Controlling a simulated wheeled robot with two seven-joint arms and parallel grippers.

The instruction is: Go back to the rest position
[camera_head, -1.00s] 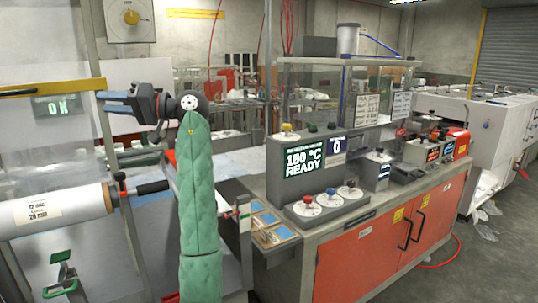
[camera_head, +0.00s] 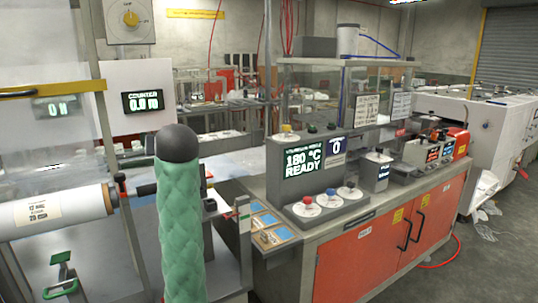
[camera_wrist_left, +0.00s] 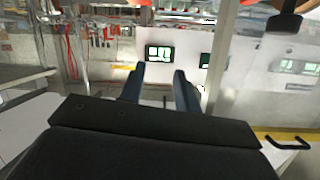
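My left arm, in its green quilted sleeve, stands upright at the lower middle left of the head view. Its dark rounded end hides my left gripper there. In the left wrist view my left gripper (camera_wrist_left: 160,88) has its two blue fingers apart with nothing between them. Past the fingers is a panel with a lit display, seen at a distance. My right arm and gripper are in neither view.
A film roll (camera_head: 60,212) on a frame stands left of my arm, with a counter display (camera_head: 143,101) behind. A control box (camera_head: 307,165) reading 180 °C READY sits on the orange-doored bench (camera_head: 362,252) to the right.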

